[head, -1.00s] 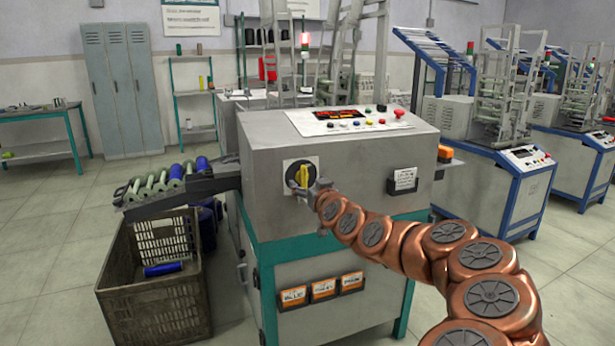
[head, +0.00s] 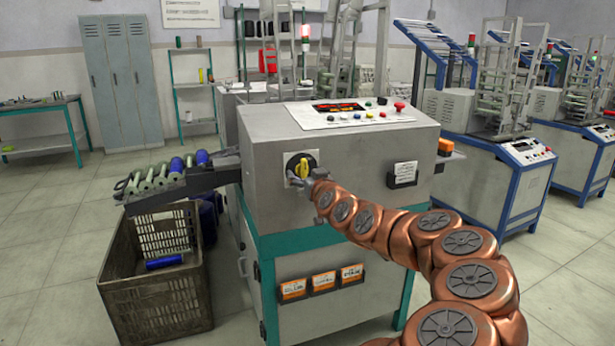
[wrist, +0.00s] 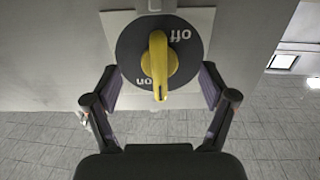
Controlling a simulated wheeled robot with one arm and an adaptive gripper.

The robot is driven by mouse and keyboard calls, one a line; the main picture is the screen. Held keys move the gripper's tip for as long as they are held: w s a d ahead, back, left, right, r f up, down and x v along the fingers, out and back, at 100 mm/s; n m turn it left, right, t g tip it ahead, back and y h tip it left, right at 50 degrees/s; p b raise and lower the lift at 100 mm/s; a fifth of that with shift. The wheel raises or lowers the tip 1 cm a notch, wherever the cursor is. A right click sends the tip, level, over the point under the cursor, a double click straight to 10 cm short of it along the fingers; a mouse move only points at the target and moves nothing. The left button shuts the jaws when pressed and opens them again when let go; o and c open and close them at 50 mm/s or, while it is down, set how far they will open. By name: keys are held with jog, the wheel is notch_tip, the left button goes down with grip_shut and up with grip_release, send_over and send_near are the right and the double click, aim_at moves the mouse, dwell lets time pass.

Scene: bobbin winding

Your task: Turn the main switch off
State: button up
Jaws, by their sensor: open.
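The main switch (head: 303,168) is a yellow knob on a black round dial with a pale backing plate, on the front of the grey machine (head: 340,190). In the wrist view the yellow handle (wrist: 159,65) stands upright in the picture. The dial text looks upside down, with "off" at upper right and "on" at lower left beside the handle's lower end. My gripper (wrist: 160,84) is open, one finger on each side of the dial. In the head view my gripper (head: 304,182) is at the switch and partly covers its lower edge. Contact with the handle cannot be told.
The machine's top panel (head: 350,115) carries a display, several buttons and a red mushroom button (head: 399,107). A label holder (head: 403,175) is right of the switch. A crate (head: 155,300) with a blue bobbin stands at left, below a chute (head: 185,190) of bobbins.

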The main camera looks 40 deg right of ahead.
jog(key=shift+w+d, duration=0.3)
jog(key=shift+w, duration=0.3)
jog(key=shift+c, duration=0.3)
jog(key=shift+b, duration=0.3)
jog(key=c, duration=1.5)
